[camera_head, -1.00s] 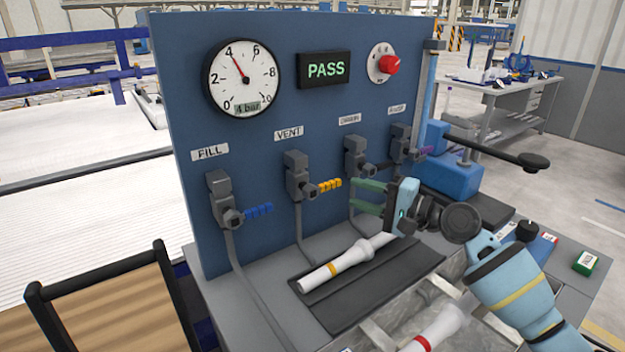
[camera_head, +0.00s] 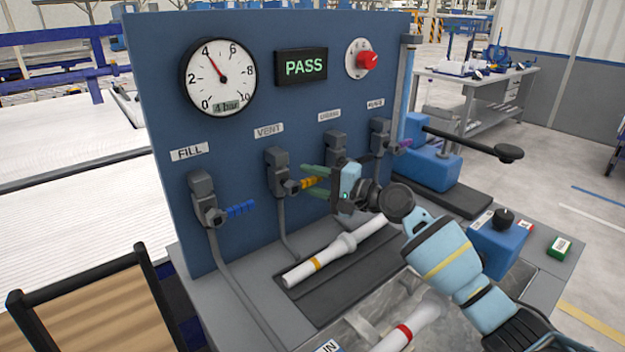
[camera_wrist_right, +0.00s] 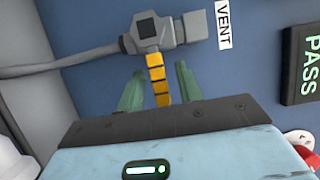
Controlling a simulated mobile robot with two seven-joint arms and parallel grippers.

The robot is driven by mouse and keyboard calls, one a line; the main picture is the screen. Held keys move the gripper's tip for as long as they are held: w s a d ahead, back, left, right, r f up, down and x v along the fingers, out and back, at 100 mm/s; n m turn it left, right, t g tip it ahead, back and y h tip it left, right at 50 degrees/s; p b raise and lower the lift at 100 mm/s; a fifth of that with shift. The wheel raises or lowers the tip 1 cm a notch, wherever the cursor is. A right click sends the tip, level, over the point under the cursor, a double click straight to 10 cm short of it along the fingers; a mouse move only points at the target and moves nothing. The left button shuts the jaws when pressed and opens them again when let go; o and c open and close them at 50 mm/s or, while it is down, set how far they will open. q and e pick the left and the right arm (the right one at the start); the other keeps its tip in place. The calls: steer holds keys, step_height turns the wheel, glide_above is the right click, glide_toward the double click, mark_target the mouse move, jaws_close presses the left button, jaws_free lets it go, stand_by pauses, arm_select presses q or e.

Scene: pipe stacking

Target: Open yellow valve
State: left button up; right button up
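The yellow valve handle (camera_head: 308,183) sticks out from the grey valve body (camera_head: 278,172) under the VENT label on the blue panel. In the right wrist view the yellow handle (camera_wrist_right: 158,80) lies between the two green fingers of my right gripper (camera_wrist_right: 158,90), with a gap on each side. In the head view my right gripper (camera_head: 314,182) is open around the handle's outer end, coming from the right. The valve body also shows in the right wrist view (camera_wrist_right: 160,32). My left gripper is not in view.
The blue valve handle (camera_head: 241,208) under FILL is to the left. Two more valves (camera_head: 336,148) (camera_head: 380,138) are on the right of the panel. A white pipe (camera_head: 335,252) with a yellow band lies on the dark mat below. The gauge (camera_head: 218,77) reads about 4 bar and the display (camera_head: 302,68) reads PASS.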

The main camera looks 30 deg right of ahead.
jaws_close()
stand_by(0.5)
